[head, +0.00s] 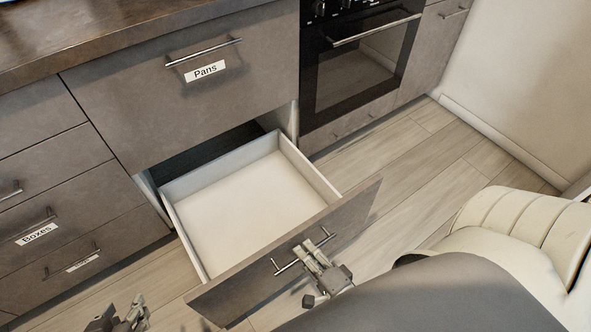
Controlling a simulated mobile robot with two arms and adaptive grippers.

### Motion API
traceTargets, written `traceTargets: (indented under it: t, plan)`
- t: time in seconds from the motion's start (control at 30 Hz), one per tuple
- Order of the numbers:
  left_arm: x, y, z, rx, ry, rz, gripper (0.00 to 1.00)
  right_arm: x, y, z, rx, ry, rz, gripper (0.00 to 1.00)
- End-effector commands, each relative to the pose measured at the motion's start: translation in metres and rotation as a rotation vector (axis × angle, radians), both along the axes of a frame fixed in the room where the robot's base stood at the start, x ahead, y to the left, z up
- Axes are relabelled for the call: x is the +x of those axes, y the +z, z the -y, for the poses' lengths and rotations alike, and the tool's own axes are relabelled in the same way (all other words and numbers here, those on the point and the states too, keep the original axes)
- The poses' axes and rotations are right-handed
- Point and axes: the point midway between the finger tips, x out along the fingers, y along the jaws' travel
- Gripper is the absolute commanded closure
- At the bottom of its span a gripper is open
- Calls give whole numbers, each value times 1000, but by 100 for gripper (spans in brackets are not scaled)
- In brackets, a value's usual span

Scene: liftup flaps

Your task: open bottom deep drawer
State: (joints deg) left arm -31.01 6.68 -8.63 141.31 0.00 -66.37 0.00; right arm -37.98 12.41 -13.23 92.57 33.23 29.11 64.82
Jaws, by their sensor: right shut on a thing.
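The bottom deep drawer (243,180) is pulled well out below the drawer labelled Pans. Its white inside is bare. Its grey front panel (350,210) carries a metal bar handle (287,266). My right gripper (315,252) is at that handle, shut on it near the right half of the bar. My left gripper (135,307) is low at the bottom edge of the head view, apart from the drawer and left of its front. I cannot tell whether its fingers are open or shut.
The shut Pans drawer (130,110) is above. Shut drawers, one with a Boxes label (37,234), stand at left. A black oven (355,60) stands at right. Wooden floor (400,165) is free right of the open drawer. A cream padded thing (515,225) is at lower right.

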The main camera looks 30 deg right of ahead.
Motion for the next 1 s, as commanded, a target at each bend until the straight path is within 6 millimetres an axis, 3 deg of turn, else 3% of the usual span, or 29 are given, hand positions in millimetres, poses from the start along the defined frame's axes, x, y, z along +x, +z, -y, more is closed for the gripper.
traceTargets:
  t: [0.23,0.67,0.7,0.83,1.0]
  plan:
    - [-17,-9,-6,20,7,-91,60,-25,-1,0,1,2,-4,100]
    - [-20,-11,-7,24,8,-107,60,-28,-1,0,1,2,-2,100]
    - [-20,-11,-7,24,8,-107,60,-28,-1,0,1,2,-2,88]
    - [-20,-11,-7,24,8,-107,60,-28,-1,0,1,1,-2,71]
    - [-20,-11,-7,23,8,-106,60,-27,0,0,0,1,-1,69]
